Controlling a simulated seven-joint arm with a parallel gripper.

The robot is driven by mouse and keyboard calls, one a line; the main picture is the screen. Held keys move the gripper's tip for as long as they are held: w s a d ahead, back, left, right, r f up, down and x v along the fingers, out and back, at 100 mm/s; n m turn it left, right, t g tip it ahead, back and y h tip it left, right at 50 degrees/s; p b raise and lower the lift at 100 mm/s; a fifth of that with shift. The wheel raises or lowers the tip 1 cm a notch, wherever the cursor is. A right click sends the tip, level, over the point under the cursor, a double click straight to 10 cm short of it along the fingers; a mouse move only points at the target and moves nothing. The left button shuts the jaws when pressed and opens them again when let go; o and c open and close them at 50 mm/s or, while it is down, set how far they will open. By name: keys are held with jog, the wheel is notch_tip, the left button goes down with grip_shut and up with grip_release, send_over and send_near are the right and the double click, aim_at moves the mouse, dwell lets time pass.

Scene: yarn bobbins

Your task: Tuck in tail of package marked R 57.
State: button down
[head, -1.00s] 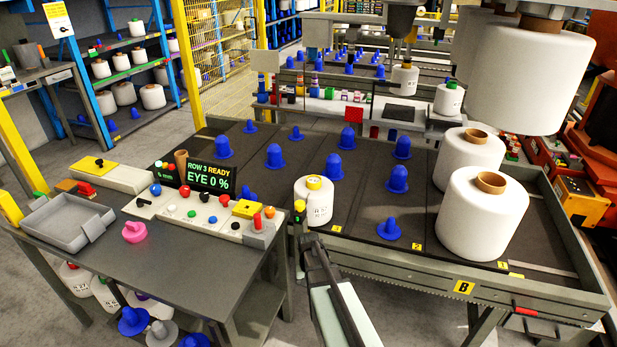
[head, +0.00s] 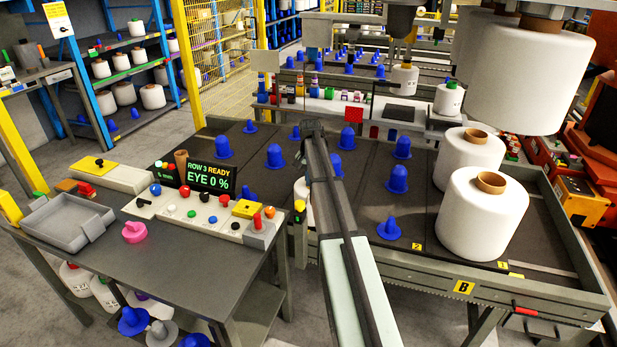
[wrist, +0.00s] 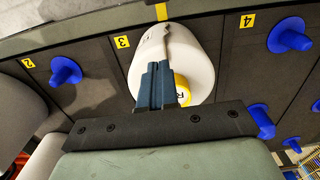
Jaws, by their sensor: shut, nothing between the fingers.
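The white yarn package (wrist: 203,62) with a yellow top marked "R" (wrist: 182,88) is below my gripper in the wrist view. The number beside the R cannot be read. A thin pale strand (wrist: 172,38) appears to run along the package's side. My gripper (wrist: 157,68) is shut and empty, its fingertips overlapping the package in this view; whether they touch it cannot be told. In the head view my arm covers most of the package (head: 299,190), leaving a sliver at its left, and the fingers cannot be made out.
Blue pegs (head: 389,229) stand along the dark deck (head: 350,215). Large white packages (head: 482,220) stand at the right, with another hanging above. A control panel (head: 195,212) and a screen (head: 211,176) reading "ROW 3 READY EYE 0 %" are to the left.

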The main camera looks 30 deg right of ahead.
aim_at(309, 195)
jog(key=shift+w+r, duration=0.4)
jog(key=shift+w, duration=0.15)
jog(key=shift+f, duration=2.75)
jog(key=shift+f, duration=0.25)
notch_tip(309, 195, up, 9)
